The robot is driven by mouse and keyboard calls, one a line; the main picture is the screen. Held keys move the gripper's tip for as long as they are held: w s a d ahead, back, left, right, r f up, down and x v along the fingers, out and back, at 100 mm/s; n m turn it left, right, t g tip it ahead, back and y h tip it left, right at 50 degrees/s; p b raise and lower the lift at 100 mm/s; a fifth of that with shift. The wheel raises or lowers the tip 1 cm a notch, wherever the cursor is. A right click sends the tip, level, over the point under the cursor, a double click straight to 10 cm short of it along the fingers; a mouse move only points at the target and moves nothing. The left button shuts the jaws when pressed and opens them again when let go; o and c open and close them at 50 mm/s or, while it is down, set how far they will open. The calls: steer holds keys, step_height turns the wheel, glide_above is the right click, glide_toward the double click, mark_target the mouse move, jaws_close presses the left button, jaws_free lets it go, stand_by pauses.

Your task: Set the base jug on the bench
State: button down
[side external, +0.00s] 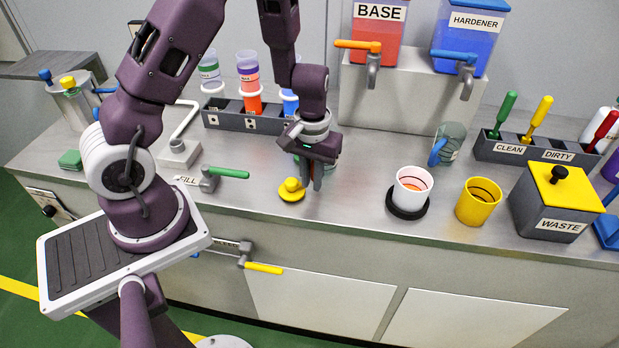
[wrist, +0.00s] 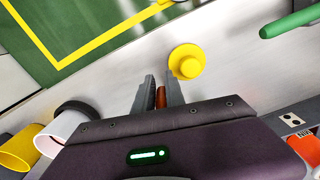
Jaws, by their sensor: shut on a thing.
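My gripper (side external: 312,178) is low over the front half of the bench (side external: 350,205), to the right of the yellow knob. In the wrist view my gripper (wrist: 160,95) has its fingers closed on a narrow orange-red piece (wrist: 160,98), which looks like the handle of the base jug. In the side view a little of a grey-green jug body (side external: 299,164) shows behind my gripper; the rest is hidden. I cannot tell whether the jug touches the bench. The red BASE tank (side external: 377,36) with an orange tap stands on the back ledge.
The yellow knob (side external: 291,190) is close left of my fingers. A white cup (side external: 412,187) on a black disc, a yellow cup (side external: 478,201) and a blue-handled jug (side external: 450,143) stand to the right. A dark rack (side external: 240,119) is behind. Bench between gripper and white cup is clear.

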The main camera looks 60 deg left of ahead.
steer(key=w, duration=0.4)
steer(key=w+a, duration=0.1)
steer(key=w, duration=0.4)
steer(key=w+f, duration=0.1)
steer(key=w, duration=0.4)
steer(key=shift+a, duration=0.4)
steer(key=shift+f, duration=0.4)
stand_by(0.6)
steer(key=c, duration=1.3)
jaws_free()
